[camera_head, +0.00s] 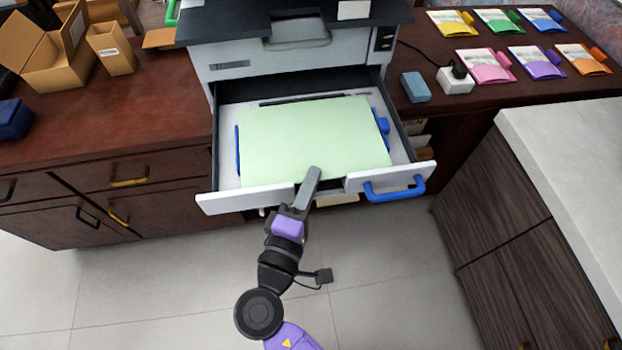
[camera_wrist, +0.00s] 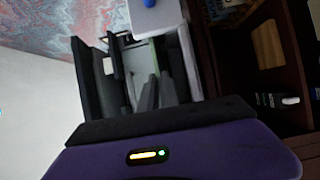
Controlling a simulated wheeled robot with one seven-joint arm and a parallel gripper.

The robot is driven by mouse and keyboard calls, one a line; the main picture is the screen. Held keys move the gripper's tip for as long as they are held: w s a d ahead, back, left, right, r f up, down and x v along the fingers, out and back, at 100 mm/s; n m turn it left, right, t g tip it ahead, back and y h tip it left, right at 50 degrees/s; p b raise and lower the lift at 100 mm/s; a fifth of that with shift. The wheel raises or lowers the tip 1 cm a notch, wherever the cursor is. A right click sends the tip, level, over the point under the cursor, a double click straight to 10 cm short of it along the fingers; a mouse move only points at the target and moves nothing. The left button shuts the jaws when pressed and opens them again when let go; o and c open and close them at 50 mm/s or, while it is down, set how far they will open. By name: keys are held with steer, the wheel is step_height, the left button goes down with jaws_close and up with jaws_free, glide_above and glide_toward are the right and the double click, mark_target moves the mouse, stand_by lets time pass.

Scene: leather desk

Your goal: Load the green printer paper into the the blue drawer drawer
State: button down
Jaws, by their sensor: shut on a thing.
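A light green sheet or stack of paper (camera_head: 310,135) lies flat over the open printer drawer (camera_head: 245,200), inside its side walls. The drawer has a white front, a blue handle (camera_head: 395,188) at its right and blue guides at both sides of the paper. My gripper (camera_head: 314,174) reaches in at the middle of the drawer front and is shut on the paper's near edge. In the wrist view its two dark fingers (camera_wrist: 158,90) stand close together, with a thin green edge (camera_wrist: 154,52) beyond them. The paper's underside and its contact with the tray are hidden.
The printer (camera_head: 290,60) stands on a dark red wooden desk (camera_head: 150,115). Open cardboard boxes (camera_head: 55,45) are at the left. A blue block (camera_head: 415,87), a white charger (camera_head: 455,80) and several coloured packets (camera_head: 485,65) are at the right. A pale-topped cabinet (camera_head: 570,150) stands near right.

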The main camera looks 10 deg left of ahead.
steer(key=shift+f+b, duration=0.65)
steer(key=shift+f, duration=0.15)
steer(key=c, duration=1.5)
jaws_free()
steer(key=shift+f, duration=0.15)
steer(key=shift+s+f, duration=0.1)
steer(key=shift+f, duration=0.1)
steer(key=v, duration=0.5)
steer(key=b+v, duration=0.1)
steer(key=v, duration=0.1)
steer(key=shift+s+a+r, duration=0.1)
steer(key=shift+s+r, duration=0.2)
steer(key=shift+s, duration=0.1)
